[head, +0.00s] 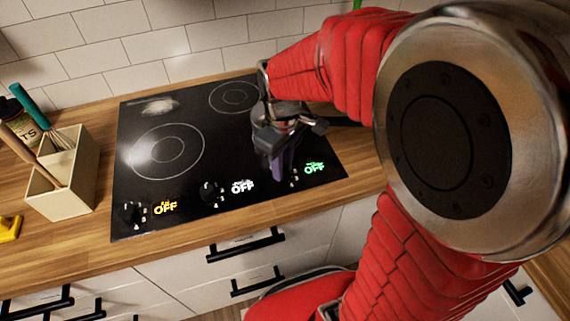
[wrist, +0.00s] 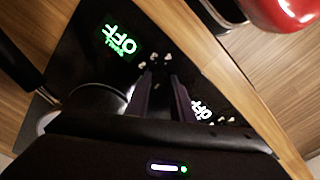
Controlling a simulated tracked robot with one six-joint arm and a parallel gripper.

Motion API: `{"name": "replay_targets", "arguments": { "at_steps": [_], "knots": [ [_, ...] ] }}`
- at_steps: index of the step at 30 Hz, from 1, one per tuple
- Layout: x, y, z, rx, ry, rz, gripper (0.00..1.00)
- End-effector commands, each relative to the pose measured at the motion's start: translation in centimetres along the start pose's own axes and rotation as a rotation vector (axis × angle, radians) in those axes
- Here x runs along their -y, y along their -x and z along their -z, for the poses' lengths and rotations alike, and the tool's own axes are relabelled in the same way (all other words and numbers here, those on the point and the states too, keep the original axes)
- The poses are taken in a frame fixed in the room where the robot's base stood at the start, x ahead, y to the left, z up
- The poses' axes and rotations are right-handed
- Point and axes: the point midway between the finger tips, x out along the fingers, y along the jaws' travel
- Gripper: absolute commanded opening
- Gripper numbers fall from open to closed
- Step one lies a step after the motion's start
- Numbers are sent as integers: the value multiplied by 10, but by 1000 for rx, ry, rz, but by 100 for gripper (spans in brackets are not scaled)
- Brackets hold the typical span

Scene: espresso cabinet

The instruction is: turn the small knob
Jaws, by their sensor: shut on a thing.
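A black glass cooktop (head: 150,190) has dark knobs along its front edge. The left knob (head: 132,212) is beside an orange OFF label, and the middle knob (head: 209,193) is beside a white OFF label. My gripper (head: 281,172) is pointing down at the right knob, beside the green OFF label (head: 315,168). In the wrist view, the two fingers (wrist: 163,84) are shut on this dark right knob (wrist: 158,70), with pale marks around it. The fingers mostly hide the knob in the head view. The small text above the green OFF is hard to read.
A cream utensil holder (head: 65,188) stands left of the cooktop, with a yellow object (head: 10,228) near it. White drawers with black handles (head: 246,245) are below the wooden counter. A tiled wall (head: 150,45) is behind. My red arm covers the right side.

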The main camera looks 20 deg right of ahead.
Motion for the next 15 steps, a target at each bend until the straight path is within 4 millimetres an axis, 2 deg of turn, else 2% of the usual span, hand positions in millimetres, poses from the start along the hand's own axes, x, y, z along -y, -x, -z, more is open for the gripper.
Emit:
{"name": "replay_targets", "arguments": {
  "at_steps": [8,9,15],
  "knots": [
    [-1,0,0,1,1,-2,0],
    [-1,0,0,1,1,-2,24],
    [0,0,0,0,0,-1,38]
  ]
}}
